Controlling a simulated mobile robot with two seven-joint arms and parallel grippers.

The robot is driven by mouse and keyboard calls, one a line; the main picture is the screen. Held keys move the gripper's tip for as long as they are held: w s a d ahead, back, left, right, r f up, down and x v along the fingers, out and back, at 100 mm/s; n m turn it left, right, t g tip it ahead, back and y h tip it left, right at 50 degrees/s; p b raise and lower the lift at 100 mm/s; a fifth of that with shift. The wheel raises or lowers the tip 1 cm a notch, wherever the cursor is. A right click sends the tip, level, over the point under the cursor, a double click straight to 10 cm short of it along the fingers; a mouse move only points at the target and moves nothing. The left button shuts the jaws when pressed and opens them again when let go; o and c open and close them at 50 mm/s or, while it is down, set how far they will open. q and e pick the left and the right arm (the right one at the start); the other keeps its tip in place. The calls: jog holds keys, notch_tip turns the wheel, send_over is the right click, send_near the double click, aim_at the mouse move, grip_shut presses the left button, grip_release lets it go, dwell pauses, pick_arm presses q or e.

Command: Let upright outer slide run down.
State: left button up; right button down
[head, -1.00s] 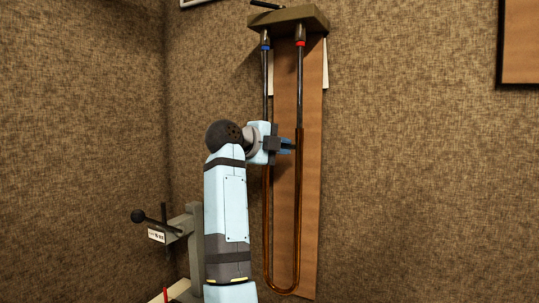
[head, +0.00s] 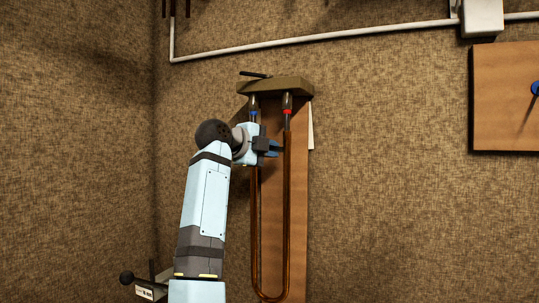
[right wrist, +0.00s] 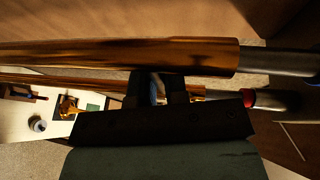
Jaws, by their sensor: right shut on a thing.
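The outer slide (head: 287,215) is a long brass U hanging upright, its bend at the bottom. Its open ends sleeve grey inner tubes (head: 287,122), which hang from a wall bracket (head: 275,88). One inner tube has a red band, the other a blue band. Only a short length of inner tube shows above the brass. My right gripper (head: 271,147) is shut on the outer slide's left leg near its top. In the right wrist view, the brass tube (right wrist: 120,55) passes the dark fingers (right wrist: 160,88), and the grip contact is partly hidden. My left gripper is out of view.
A brown backing board (head: 299,200) stands behind the slide against the woven wall. A grey fixture with a black-knobbed lever (head: 127,278) is low at left. A framed board (head: 505,100) hangs at right.

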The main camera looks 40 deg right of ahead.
jog(key=c, duration=1.2)
grip_release()
jog(key=shift+o, duration=0.2)
jog(key=shift+a, duration=0.1)
jog(key=a+r+b, duration=0.2)
jog(key=a+b, duration=0.1)
jog(key=a, duration=1)
jog(key=shift+a+r, duration=0.2)
jog(key=shift+w, duration=0.1)
